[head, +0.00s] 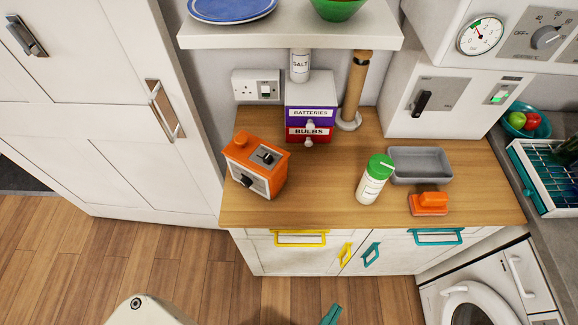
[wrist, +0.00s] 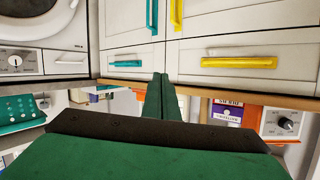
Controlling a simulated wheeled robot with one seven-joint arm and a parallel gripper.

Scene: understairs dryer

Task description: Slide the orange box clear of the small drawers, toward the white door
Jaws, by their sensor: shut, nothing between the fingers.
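The orange box (head: 250,148), with a dark dial on its pale front, stands at an angle near the left end of the wooden counter. It is in front and to the left of the small drawers: purple BATTERIES (head: 311,114) above red BULBS (head: 304,134). Its right edge comes close to their left side; I cannot tell whether they touch. The white door (head: 105,120) is left of the counter. My gripper (head: 331,315) is shut and empty, low in front of the counter; its green fingers (wrist: 160,90) meet in the wrist view, where the box (wrist: 291,122) shows upside down.
A salt jar (head: 300,66) sits on the drawers, beside a wooden mill (head: 355,90). A shelf (head: 290,38) overhangs the back. The counter's front middle is clear.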

